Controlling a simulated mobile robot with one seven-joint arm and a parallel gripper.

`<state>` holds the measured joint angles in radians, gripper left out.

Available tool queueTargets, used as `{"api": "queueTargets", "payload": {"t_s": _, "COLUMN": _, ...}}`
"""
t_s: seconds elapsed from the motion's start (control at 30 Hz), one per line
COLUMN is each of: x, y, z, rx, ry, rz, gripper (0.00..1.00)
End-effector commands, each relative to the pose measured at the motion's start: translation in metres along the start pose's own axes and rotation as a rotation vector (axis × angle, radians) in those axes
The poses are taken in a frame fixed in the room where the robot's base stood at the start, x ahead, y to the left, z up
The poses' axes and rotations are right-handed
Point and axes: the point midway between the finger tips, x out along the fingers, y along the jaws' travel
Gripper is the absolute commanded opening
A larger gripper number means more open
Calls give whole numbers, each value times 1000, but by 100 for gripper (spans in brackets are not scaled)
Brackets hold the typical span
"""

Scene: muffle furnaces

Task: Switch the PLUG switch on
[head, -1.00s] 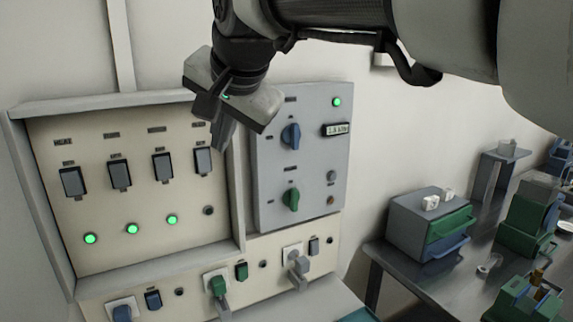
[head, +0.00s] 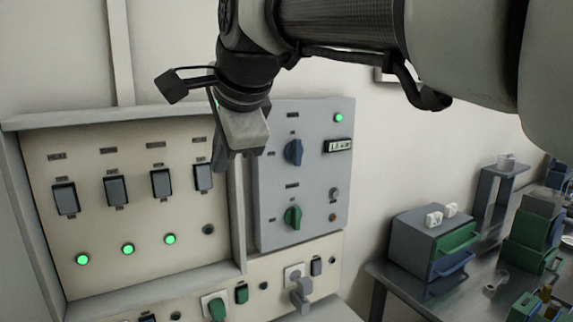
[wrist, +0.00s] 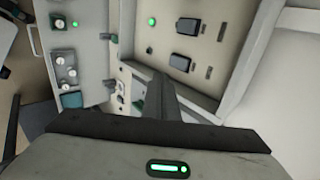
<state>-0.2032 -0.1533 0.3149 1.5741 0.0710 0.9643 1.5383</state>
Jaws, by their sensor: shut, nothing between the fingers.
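A beige upper panel (head: 100,240) holds a row of dark rocker switches, each with a small label above and a lamp below. The labels are too blurred to read, so I cannot tell which is PLUG. The rightmost switch (head: 203,177) has a dark lamp (head: 208,230); the other lamps glow green. In the wrist view, the rightmost switch (wrist: 184,57) lies just beyond the fingertips, beside its dark lamp (wrist: 149,50). My gripper (head: 220,168) is shut and empty, pointing down just right of that switch; contact cannot be judged. It also shows in the wrist view (wrist: 160,82).
A grey control box (head: 325,200) with blue and green knobs stands right of the panel, close to my gripper. Below, a socket strip (head: 265,265) carries plugs and small switches. The panel's raised frame (head: 237,215) edges the right side. A bench with drawers (head: 420,245) stands farther right.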

Motion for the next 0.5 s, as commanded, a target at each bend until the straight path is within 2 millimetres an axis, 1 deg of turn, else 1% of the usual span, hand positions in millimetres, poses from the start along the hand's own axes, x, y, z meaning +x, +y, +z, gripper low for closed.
{"api": "queueTargets", "payload": {"t_s": 0.03, "x": 10, "y": 2, "z": 0, "rx": 0, "ry": -1, "rz": 5, "gripper": 0}}
{"api": "queueTargets", "payload": {"t_s": 0.17, "x": 37, "y": 3, "z": 0, "rx": -1, "ry": -2, "rz": 6, "gripper": 0}}
{"api": "queueTargets", "payload": {"t_s": 0.3, "x": 68, "y": 3, "z": 1, "rx": -1, "ry": -3, "rz": 6, "gripper": 0}}
{"api": "queueTargets", "payload": {"t_s": 0.43, "x": 93, "y": 2, "z": 1, "rx": -1, "ry": -3, "rz": 4, "gripper": 0}}
{"api": "queueTargets", "payload": {"t_s": 0.5, "x": 100, "y": -9, "z": 1, "rx": -2, "ry": -3, "rz": 3, "gripper": 0}}
